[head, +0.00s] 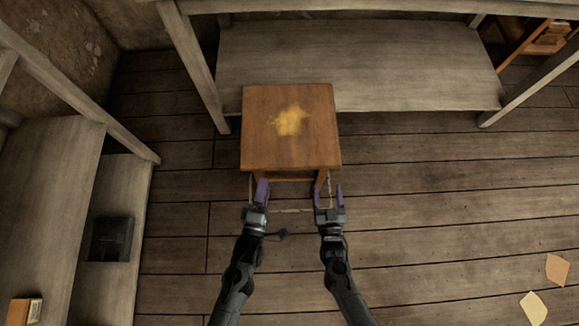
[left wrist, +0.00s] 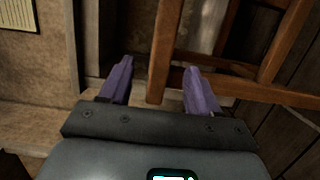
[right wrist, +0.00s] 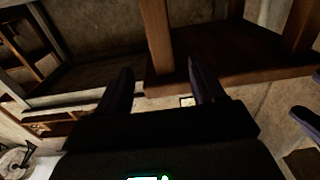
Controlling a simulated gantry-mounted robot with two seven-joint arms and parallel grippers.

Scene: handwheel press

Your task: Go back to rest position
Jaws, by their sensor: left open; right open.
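A small brown wooden stool (head: 255,110) with a yellow stain on its top stands in the middle of the head view. My left gripper (head: 260,189) is open at its near left leg. In the left wrist view a wooden leg (left wrist: 163,60) shows between the purple fingers (left wrist: 157,82). My right gripper (head: 328,190) is open at the near right leg. In the right wrist view a leg (right wrist: 156,35) shows between the dark fingers (right wrist: 160,75). I cannot tell whether any finger touches the wood.
A long grey bench (head: 400,75) stands behind the stool. Grey shelving (head: 45,190) on the left holds a dark box (head: 112,239) and a small book-like item (head: 26,312). Papers (head: 533,308) lie on the plank floor at lower right. The floor right of my arms is mostly clear.

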